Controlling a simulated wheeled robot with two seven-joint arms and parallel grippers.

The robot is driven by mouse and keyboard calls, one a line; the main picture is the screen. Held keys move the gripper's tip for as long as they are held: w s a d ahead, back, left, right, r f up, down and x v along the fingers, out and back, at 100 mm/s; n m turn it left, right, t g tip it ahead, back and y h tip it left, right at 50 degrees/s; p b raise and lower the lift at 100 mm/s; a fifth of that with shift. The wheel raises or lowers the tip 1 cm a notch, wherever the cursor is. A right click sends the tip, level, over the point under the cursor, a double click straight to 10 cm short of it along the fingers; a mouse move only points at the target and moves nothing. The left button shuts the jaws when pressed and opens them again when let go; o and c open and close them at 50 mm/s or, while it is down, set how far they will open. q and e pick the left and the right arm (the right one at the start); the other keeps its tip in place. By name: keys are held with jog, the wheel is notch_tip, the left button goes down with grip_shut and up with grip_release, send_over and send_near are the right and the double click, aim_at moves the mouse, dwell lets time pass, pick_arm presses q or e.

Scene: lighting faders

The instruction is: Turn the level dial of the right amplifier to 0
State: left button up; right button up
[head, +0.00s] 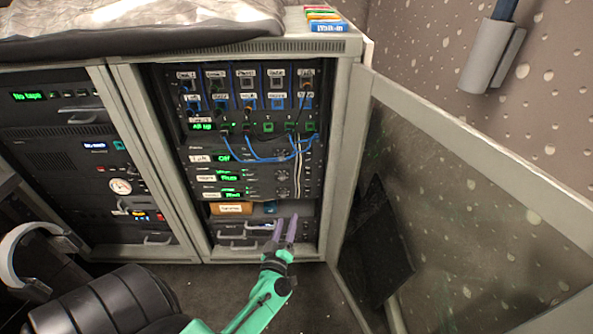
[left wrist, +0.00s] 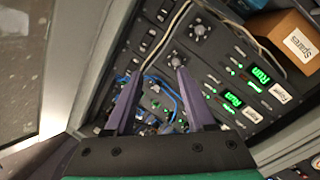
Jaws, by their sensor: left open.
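Stacked black amplifiers with green displays sit in the right rack. The lower two have small round level dials at their right ends: an upper dial (head: 281,180) and a lower dial (head: 281,191). The left wrist view shows one dial (left wrist: 202,30) near the top and another (left wrist: 175,60) near the fingertips. I cannot read which amplifier is the right one, nor the dial settings. My left gripper (head: 286,218) is open and empty, below the dials in front of the rack. Its two purple fingers also show in the left wrist view (left wrist: 160,72), apart from each other.
An orange-brown "Spares" box (head: 231,209) sits on a shelf under the amplifiers. Blue patch cables (head: 258,157) hang above them, and a pale cable runs beside the dials. The open rack door (head: 480,165) stands at the right.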

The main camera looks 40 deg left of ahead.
pick_arm(q)
jog(key=a+r+n+g+y, duration=0.1)
jog(key=a+n+g+y, duration=0.1)
jog(key=a+n, duration=0.15)
jog(key=b, duration=0.2)
send_near(282, 179)
jog(key=x, duration=0.3)
jog(key=shift+m, duration=0.45)
jog(key=b+x, duration=0.1)
jog(key=x, duration=0.3)
jog(key=shift+w+a+f, duration=0.1)
jog(key=shift+w+f, duration=0.1)
jog(key=shift+w, duration=0.05)
jog(key=shift+w+a+r, duration=0.1)
jog(key=shift+w+a, duration=0.05)
jog(key=shift+w, duration=0.05)
grip_shut()
pick_arm(e)
notch_tip(282, 179, up, 8)
jog(key=w+g, duration=0.1)
jog(key=w, duration=0.1)
jog(key=shift+w, duration=0.15)
